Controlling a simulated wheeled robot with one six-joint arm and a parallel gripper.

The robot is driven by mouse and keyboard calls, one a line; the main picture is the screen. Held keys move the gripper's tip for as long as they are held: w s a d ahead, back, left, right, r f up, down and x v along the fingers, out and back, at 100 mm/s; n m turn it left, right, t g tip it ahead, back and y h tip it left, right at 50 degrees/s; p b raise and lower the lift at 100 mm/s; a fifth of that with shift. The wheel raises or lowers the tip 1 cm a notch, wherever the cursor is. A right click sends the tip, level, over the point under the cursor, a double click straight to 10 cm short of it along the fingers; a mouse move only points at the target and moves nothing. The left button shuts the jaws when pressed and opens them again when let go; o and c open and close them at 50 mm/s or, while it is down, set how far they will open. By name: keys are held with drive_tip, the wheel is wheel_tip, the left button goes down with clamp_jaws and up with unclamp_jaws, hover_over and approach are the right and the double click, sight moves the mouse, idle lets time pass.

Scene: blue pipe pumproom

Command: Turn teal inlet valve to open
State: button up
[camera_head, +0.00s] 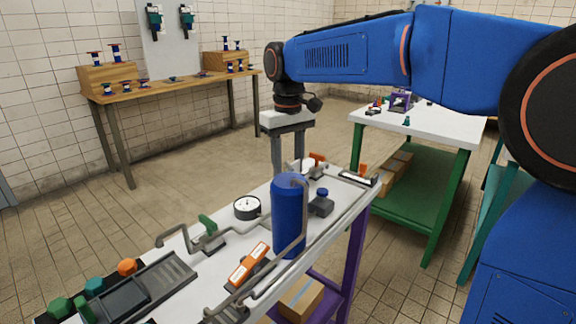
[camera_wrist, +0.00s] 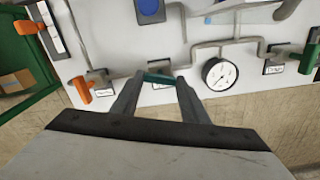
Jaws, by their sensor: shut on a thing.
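The teal inlet valve handle (camera_wrist: 158,79) is a short teal bar lying crosswise between my fingertips in the wrist view, with a white label partly showing below it. My gripper (camera_wrist: 160,80) is shut on this handle, one finger at each end. In the head view my gripper (camera_head: 289,165) points down at the far side of the pipe bench. There the teal handle cannot be made out. The valve body and exact handle angle against the pipe are partly hidden by the fingers.
Close by are an orange handle (camera_wrist: 80,88), a round gauge (camera_wrist: 219,73) and a green handle (camera_wrist: 308,60). A tall blue tank (camera_head: 289,215) and grey pipes rise from the bench. A white-topped green table (camera_head: 420,125) stands behind; open floor lies to the left.

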drive_tip(key=shift+n, duration=1.7)
drive_tip(key=o, duration=1.1)
drive_tip(key=shift+c, duration=0.2)
wheel_tip(320, 180, up, 17)
drive_tip(key=shift+r, duration=0.2)
drive_tip(key=shift+d, duration=0.1)
